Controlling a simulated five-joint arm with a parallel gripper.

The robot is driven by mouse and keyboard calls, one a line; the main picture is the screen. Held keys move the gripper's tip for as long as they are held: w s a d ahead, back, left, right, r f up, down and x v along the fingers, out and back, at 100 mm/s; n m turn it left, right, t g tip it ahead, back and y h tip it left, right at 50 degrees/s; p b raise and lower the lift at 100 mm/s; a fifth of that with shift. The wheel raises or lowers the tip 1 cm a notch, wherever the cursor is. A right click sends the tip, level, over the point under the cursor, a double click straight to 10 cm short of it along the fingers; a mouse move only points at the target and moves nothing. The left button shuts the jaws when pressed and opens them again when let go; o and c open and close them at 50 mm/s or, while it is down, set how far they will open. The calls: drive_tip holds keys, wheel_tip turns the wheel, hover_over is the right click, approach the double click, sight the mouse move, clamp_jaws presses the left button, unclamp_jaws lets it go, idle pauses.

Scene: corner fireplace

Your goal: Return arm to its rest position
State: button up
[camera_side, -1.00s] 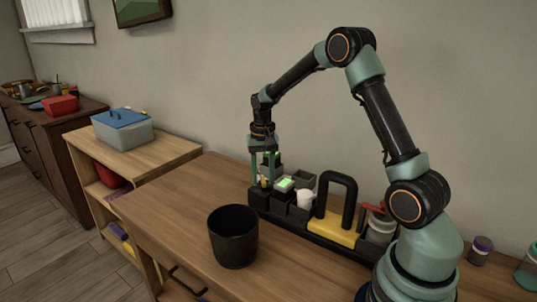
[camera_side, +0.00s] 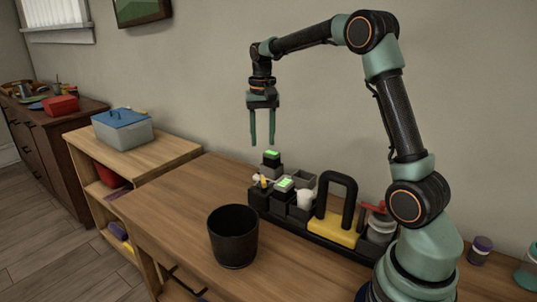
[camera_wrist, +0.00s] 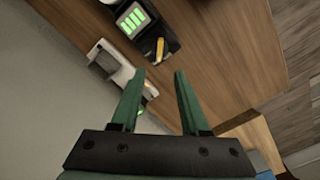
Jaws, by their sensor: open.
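My gripper (camera_side: 262,142) has two green fingers that point down and stand apart, with nothing between them. It hangs in the air above the left end of a black tray of small items on the wooden table (camera_side: 180,200). Just below the fingertips is a small block with a glowing green top (camera_side: 271,158), standing in a grey holder. In the wrist view, my gripper (camera_wrist: 158,75) is also spread and empty, and a green-lit item (camera_wrist: 133,18) shows beyond the fingertips.
A black cup (camera_side: 233,237) stands near the table's front edge. The tray also holds a second green-lit item (camera_side: 284,185), a white cup (camera_side: 305,198) and a black handle on a yellow base (camera_side: 338,228). Jars stand at the right. A wooden shelf (camera_side: 140,160) adjoins at left.

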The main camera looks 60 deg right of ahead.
drive_tip(key=s+a+r+n+t, duration=0.3)
drive_tip(key=s+a+n, duration=0.6)
drive_tip(key=s+a, duration=0.6)
drive_tip(key=a+t, duration=0.1)
drive_tip(key=t, duration=0.1)
drive_tip(key=shift+s+r+t, duration=0.15)
drive_tip(key=shift+t, duration=0.15)
idle(0.4)
